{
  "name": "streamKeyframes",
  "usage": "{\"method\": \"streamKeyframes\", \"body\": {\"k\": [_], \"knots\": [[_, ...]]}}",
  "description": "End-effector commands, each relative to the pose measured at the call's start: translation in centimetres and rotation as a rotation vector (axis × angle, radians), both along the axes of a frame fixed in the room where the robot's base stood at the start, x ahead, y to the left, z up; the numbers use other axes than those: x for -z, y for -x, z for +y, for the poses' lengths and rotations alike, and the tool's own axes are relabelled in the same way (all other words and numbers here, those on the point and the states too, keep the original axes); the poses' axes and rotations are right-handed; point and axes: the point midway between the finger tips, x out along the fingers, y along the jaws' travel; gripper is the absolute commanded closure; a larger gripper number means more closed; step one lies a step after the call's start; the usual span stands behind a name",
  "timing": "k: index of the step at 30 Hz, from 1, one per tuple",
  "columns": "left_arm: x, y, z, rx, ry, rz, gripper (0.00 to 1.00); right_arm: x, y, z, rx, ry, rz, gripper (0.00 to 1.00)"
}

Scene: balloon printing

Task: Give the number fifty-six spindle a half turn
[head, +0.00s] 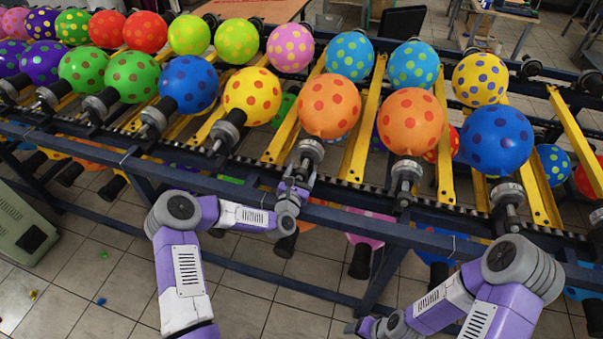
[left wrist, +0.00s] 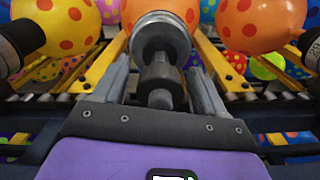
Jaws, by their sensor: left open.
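A spindle (head: 309,152) with a grey metal collar carries an orange balloon (head: 329,106) with red dots. No number can be read on it, so I cannot confirm it is fifty-six. My left gripper (head: 300,172) is at this spindle's near end. In the left wrist view my left gripper (left wrist: 160,85) is open, one finger on each side of the dark spindle shaft (left wrist: 160,78), with gaps showing. The balloon sits beyond the collar (left wrist: 160,35). My right gripper (head: 366,325) is low near the bottom edge, away from the rack, its jaws unclear.
Rows of dotted balloons on spindles fill the rack. Neighbours are a yellow balloon (head: 252,96) on the left and another orange one (head: 410,121) on the right. Yellow bars (head: 362,130) stand between spindles. A dark blue rail (head: 400,232) runs along the front.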

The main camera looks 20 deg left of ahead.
Motion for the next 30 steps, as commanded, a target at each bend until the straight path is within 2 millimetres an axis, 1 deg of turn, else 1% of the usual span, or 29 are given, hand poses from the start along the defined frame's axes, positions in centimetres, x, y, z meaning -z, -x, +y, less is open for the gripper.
{"method": "streamKeyframes", "body": {"k": [1, 2, 12, 19, 23, 30], "knots": [[0.0, 0.0, 0.0, 0.0, 0.0, 0.0, 0.29, 0.0, 0.0, 0.0, 0.0, 0.0, 0.0, 0.29], [0.0, 0.0, 0.0, 0.0, 0.0, 0.0, 0.32, 0.0, 0.0, 0.0, 0.0, 0.0, 0.0, 0.29], [0.0, 0.0, 0.0, 0.0, 0.0, 0.0, 0.84, 0.0, 0.0, 0.0, 0.0, 0.0, 0.0, 0.29], [0.0, 0.0, 0.0, 0.0, -0.017, -0.002, 0.84, 0.2, 0.0, 0.0, 0.0, 0.0, 0.0, 0.29], [0.1, 0.0, 0.0, 0.001, -0.06, -0.004, 0.84, 0.7, 0.0, 0.0, 0.0, 0.0, 0.0, 0.29], [0.2, 0.0, -0.1, 0.002, -0.22, -0.011, 0.84, 2.3, 0.0, 0.0, 0.0, 0.0, 0.0, 0.29]]}}
